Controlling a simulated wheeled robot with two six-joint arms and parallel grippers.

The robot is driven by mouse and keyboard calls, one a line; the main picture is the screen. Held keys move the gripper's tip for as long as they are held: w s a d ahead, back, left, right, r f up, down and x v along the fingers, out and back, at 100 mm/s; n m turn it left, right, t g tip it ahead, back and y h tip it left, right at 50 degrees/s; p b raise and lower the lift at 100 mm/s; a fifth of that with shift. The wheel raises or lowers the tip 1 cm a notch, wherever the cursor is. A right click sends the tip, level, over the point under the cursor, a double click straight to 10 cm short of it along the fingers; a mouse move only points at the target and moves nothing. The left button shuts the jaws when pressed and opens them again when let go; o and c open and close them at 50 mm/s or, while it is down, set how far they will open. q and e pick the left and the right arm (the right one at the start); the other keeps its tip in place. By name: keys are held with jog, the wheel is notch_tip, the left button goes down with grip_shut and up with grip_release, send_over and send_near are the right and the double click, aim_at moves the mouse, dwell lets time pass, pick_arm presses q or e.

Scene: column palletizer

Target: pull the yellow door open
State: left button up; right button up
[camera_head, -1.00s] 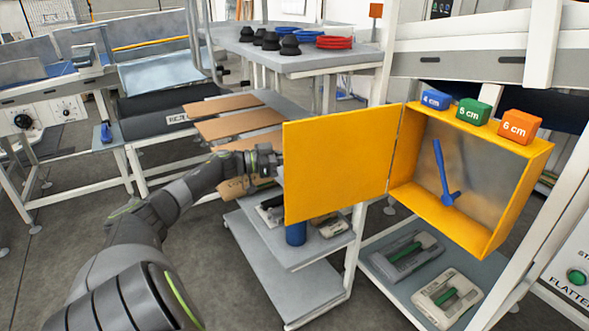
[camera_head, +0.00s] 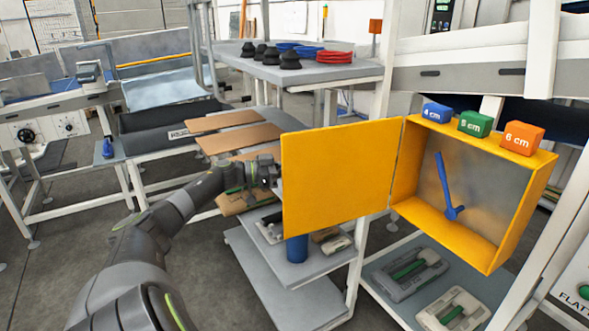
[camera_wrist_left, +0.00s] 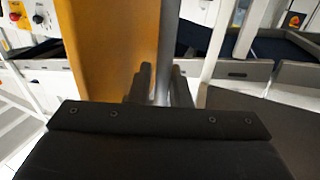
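The yellow door (camera_head: 338,178) stands wide open, swung out to the left of its yellow-framed cabinet (camera_head: 478,243), with its hinge side at the right. My left gripper (camera_head: 277,178) is at the door's free left edge, its tips partly hidden behind the panel. In the left wrist view the door (camera_wrist_left: 112,50) fills the left of centre. There the two fingers (camera_wrist_left: 163,88) are close together, one on each side of a narrow grey upright strip, which looks like the door's handle. The contact itself is dark and hard to make out. My right gripper is not in view.
A blue lever (camera_head: 446,188) shows inside the open cabinet. Blue, green and orange blocks (camera_head: 522,138) sit on top. Below the door are shelves (camera_head: 290,290) with a blue cylinder (camera_head: 296,248). Cardboard sheets (camera_head: 238,138) lie behind my left arm.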

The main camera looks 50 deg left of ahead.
pick_arm(q)
jog(key=b+v, duration=0.1)
jog(key=v, duration=1.6)
jog(key=shift+s+a+b, duration=0.15)
jog(key=shift+s+b, duration=0.05)
jog(key=shift+b, duration=0.15)
jog(key=shift+f, duration=0.1)
